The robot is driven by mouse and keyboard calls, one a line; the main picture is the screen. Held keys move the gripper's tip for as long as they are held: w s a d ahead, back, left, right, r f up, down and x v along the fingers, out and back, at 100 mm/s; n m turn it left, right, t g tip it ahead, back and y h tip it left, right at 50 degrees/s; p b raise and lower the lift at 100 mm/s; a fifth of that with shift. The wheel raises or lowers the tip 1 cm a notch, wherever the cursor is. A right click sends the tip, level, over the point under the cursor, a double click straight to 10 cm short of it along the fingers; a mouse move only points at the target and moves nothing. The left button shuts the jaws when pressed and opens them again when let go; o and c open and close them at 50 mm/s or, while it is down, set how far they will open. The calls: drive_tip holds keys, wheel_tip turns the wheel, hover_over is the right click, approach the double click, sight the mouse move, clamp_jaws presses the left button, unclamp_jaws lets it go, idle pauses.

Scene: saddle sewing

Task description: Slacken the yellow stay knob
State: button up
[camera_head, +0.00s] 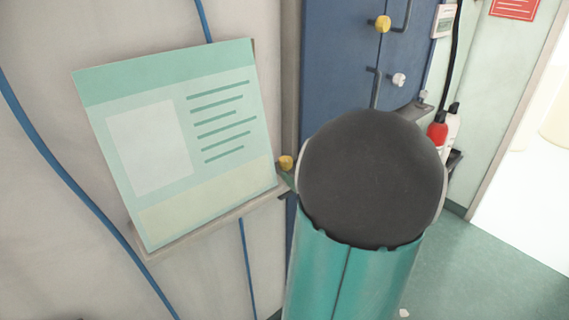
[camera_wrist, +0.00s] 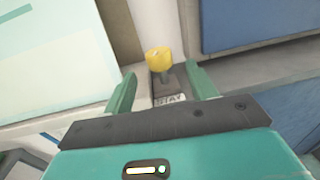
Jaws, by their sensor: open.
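The yellow stay knob (camera_wrist: 158,60) shows in the wrist view, on a short stem over a dark plate with a white label (camera_wrist: 170,99) that reads "STAY". My gripper (camera_wrist: 161,73) is open, with one green finger on each side of the line to the knob. The knob lies just beyond the fingertips, and I cannot tell whether it is between them in depth. No finger clearly touches it. In the head view a yellow knob (camera_head: 286,162) shows at the ledge's right end, beside my arm, which hides most of my gripper.
A pale green panel (camera_head: 180,140) leans on a ledge (camera_head: 215,222) at left. A blue cabinet (camera_head: 335,55) behind my arm carries another yellow knob (camera_head: 383,22) and a white knob (camera_head: 398,80). A red-and-white bottle (camera_head: 440,130) stands at right. Green floor (camera_head: 465,270) is open at lower right.

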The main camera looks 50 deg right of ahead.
drive_tip(key=x, duration=0.6)
drive_tip(key=shift+w, duration=0.3)
drive_tip(key=c, duration=1)
drive_tip(key=shift+n+y, duration=0.3)
drive_tip(key=shift+y, duration=0.2)
drive_tip(key=n+y, duration=0.2)
drive_tip(key=y, duration=0.2)
drive_tip(key=n+y, duration=0.3)
drive_tip(key=shift+d+t+y, duration=0.15)
drive_tip(key=shift+t+y, duration=0.15)
drive_tip(key=shift+y, duration=0.1)
drive_tip(key=shift+n+g+y, duration=0.75)
drive_tip(key=shift+n+y, duration=0.5)
drive_tip(key=shift+y, duration=0.55)
drive_tip(key=shift+n+g+y, duration=0.75)
drive_tip(key=shift+n+y, duration=0.5)
drive_tip(key=shift+y, duration=0.55)
drive_tip(key=o, duration=1)
